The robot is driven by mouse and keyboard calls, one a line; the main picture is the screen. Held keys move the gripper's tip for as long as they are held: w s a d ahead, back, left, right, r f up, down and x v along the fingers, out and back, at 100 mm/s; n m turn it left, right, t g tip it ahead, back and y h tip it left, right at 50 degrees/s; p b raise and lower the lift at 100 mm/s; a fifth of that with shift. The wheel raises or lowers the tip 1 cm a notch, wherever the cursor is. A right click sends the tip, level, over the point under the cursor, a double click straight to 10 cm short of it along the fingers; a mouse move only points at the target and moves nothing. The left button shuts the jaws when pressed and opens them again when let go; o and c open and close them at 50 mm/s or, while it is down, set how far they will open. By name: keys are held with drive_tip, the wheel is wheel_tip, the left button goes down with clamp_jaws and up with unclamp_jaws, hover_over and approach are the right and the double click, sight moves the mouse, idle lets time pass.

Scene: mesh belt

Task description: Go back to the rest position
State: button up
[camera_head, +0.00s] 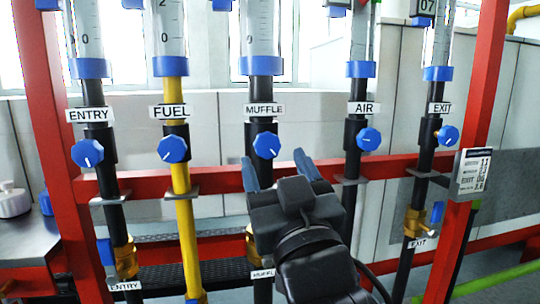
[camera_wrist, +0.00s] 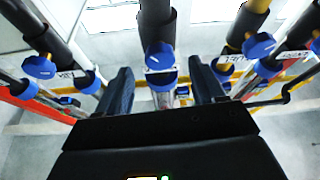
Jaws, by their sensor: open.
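My gripper (camera_head: 277,170) is open, with its two blue fingers spread and nothing visible between them. In the head view it is in front of the red crossbar, just below the blue knob (camera_head: 266,145) on the MUFFLE pipe. It looks apart from the knob, though the depth gap is hard to judge. In the wrist view my gripper (camera_wrist: 160,88) points toward a dark pipe with a blue knob (camera_wrist: 160,56), which shows between the fingers. My forearm hides the lower part of the MUFFLE pipe.
A red frame (camera_head: 484,110) carries several vertical pipes with blue knobs, labelled ENTRY, FUEL, MUFFLE, AIR and EXIT. The yellow FUEL pipe (camera_head: 181,240) is left of my gripper and the AIR knob (camera_head: 368,139) is right. A display box (camera_head: 470,174) sits on the right post.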

drive_tip(key=shift+v, duration=1.05)
drive_tip(key=s+d+f+m+g+h+p, duration=0.1)
drive_tip(key=s+d+f+g+h, duration=0.1)
drive_tip(key=s+d+f, duration=0.65)
drive_tip(key=s+d+f+m+g+h+p, duration=0.1)
drive_tip(key=s+d+f, duration=0.45)
drive_tip(key=f, duration=0.65)
drive_tip(key=s+d+f+m+g+h+p, duration=0.1)
drive_tip(key=s+d, duration=0.3)
drive_tip(key=s, duration=0.8)
drive_tip(key=s+d+f+m+g+h+p, duration=0.1)
drive_tip(key=s+d, duration=0.4)
drive_tip(key=s, duration=0.8)
drive_tip(key=shift+f+m+g+h, duration=0.4)
drive_tip(key=shift+m+g+h, duration=0.25)
drive_tip(key=shift+h, duration=0.45)
